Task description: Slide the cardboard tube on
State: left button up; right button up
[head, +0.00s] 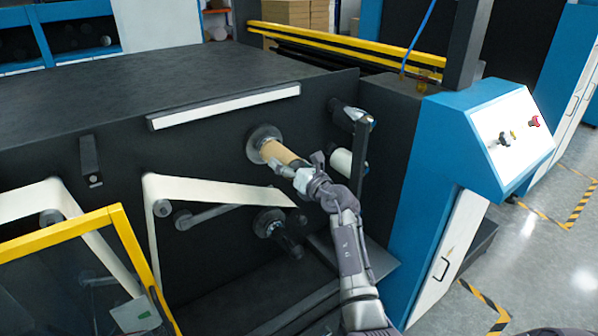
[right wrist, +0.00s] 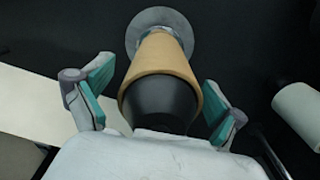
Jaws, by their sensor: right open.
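The brown cardboard tube (head: 279,153) sits around a shaft that sticks out of the machine's dark panel, with a round grey flange (head: 262,139) behind it. In the right wrist view the tube (right wrist: 163,62) points toward me, and the dark shaft end (right wrist: 160,103) shows at its near opening. A short bit of shaft shows between the tube and the flange (right wrist: 160,22). My right gripper (right wrist: 158,95) is open, its teal-padded fingers on either side of the tube's near end and apart from it. My left gripper is not in view.
A white web (head: 205,190) runs over rollers at left of the shaft. A white roll (head: 342,163) is close at right, also in the wrist view (right wrist: 299,110). A dark lower shaft (head: 278,228) juts out below. A yellow-framed guard (head: 125,240) stands front left.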

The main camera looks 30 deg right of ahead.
jog(key=s, duration=1.1)
jog(key=a+f+m+g+y, duration=0.1)
jog(key=a+f+m, duration=0.3)
jog(key=f, duration=0.6)
jog(key=a+f+m+y, duration=0.15)
jog(key=f+m, duration=0.35)
jog(key=f, duration=0.5)
jog(key=s+a+f+m+g+h, duration=0.1)
jog(key=s+f+m, duration=0.25)
jog(key=f, duration=0.35)
jog(key=s+a+f+m+g+h+b, duration=0.1)
jog(key=s+f+m+g, duration=0.2)
jog(key=f, duration=0.5)
jog(key=s+a+f+m+h, duration=0.1)
jog(key=s+f+m, duration=0.35)
jog(key=f, duration=0.25)
jog(key=s+a+f+m+g, duration=0.3)
jog(key=s+f+m+g, duration=0.25)
jog(key=s+f, duration=1.25)
jog(key=s+a+f+m+g, duration=0.1)
jog(key=s+f+m+g, duration=0.1)
jog(key=s, duration=0.9)
jog(key=s+a+f+m+g+b, duration=0.1)
jog(key=s+f+m+g, duration=0.1)
jog(key=s, duration=1)
jog(key=shift+s+f+g+h, duration=0.2)
jog(key=shift+f+g+h, duration=0.15)
jog(key=shift+f+g, duration=0.75)
jog(key=shift+w+r, duration=0.1)
jog(key=shift+r, duration=0.1)
